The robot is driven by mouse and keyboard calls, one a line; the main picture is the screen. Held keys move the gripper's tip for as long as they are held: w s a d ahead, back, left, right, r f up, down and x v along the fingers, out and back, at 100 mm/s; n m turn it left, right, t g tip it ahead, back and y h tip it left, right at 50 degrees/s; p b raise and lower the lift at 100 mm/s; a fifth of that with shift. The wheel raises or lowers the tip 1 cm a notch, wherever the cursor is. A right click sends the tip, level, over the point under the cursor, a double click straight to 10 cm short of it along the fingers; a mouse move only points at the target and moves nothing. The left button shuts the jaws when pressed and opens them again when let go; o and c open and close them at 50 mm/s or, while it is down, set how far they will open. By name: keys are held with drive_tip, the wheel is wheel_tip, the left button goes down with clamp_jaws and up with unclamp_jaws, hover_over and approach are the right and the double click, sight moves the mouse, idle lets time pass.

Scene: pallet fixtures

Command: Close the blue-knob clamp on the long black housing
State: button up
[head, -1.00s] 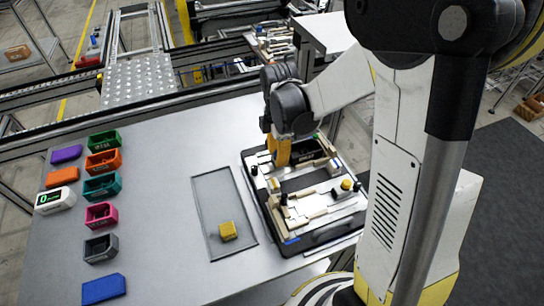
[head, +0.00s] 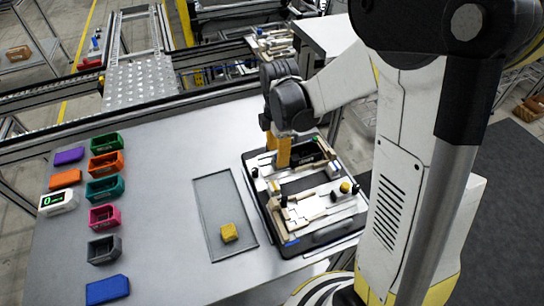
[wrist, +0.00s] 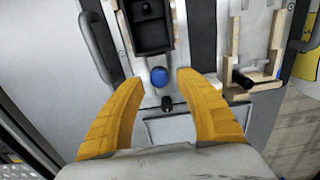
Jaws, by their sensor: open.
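In the wrist view, the blue knob (wrist: 160,76) of the clamp sits just below the end of the long black housing (wrist: 151,28). In the head view, my gripper (head: 277,150) is over the far part of the pallet fixture (head: 318,239). The blue knob is hidden there. Whether the clamp is open or shut is unclear.
A black handle (wrist: 98,46) curves along the pallet's side, and a wooden fixture with a black knob (wrist: 240,79) stands at right. In the head view, a yellow block (head: 229,232) lies in a shallow grey tray (head: 212,190). Several coloured bins stand at the left.

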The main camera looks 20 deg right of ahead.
drive_tip(key=shift+r+p, duration=1.9)
drive_tip(key=shift+r, duration=1)
drive_tip(key=shift+s+r+m, duration=0.15)
drive_tip(key=shift+r+m, duration=0.15)
drive_tip(key=s+a+r+m+t+b, duration=0.2)
drive_tip(key=s+r+m+t+b, duration=0.2)
drive_tip(key=s+r+m+t, duration=0.3)
drive_tip(key=shift+s+a+r+m+b, duration=0.35)
drive_tip(key=shift+s+m, duration=2.2)
drive_tip(key=shift+m, duration=2.35)
